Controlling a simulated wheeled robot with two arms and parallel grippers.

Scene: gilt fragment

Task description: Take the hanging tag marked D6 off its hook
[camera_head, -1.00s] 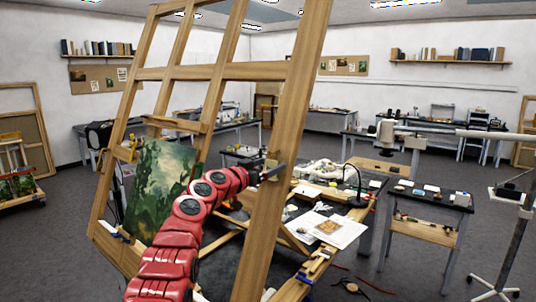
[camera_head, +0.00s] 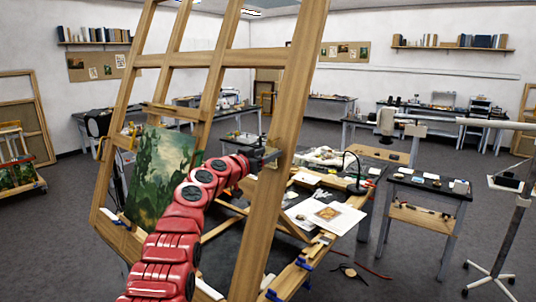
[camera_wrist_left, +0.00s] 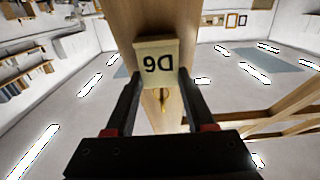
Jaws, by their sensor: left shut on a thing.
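The tag marked D6 (camera_wrist_left: 157,62) is a small cream plate, upside down in the left wrist view. It lies against a wooden upright (camera_wrist_left: 185,22) of the large easel. My left gripper (camera_wrist_left: 157,76) is shut on the tag, one finger at each side. A small brass-coloured hook (camera_wrist_left: 163,99) shows on the wood between the fingers; I cannot tell whether the tag still hangs on it. In the head view my left gripper (camera_head: 264,157) is at the easel's near upright (camera_head: 273,190), and the tag is too small to make out. My right gripper is not in view.
The easel's beams frame my red left arm. A green painting (camera_head: 160,175) stands on the easel, left of the arm. Behind are a cluttered table with papers (camera_head: 325,216) and a small side table (camera_head: 428,187). A wheeled stand (camera_head: 511,235) is at the right.

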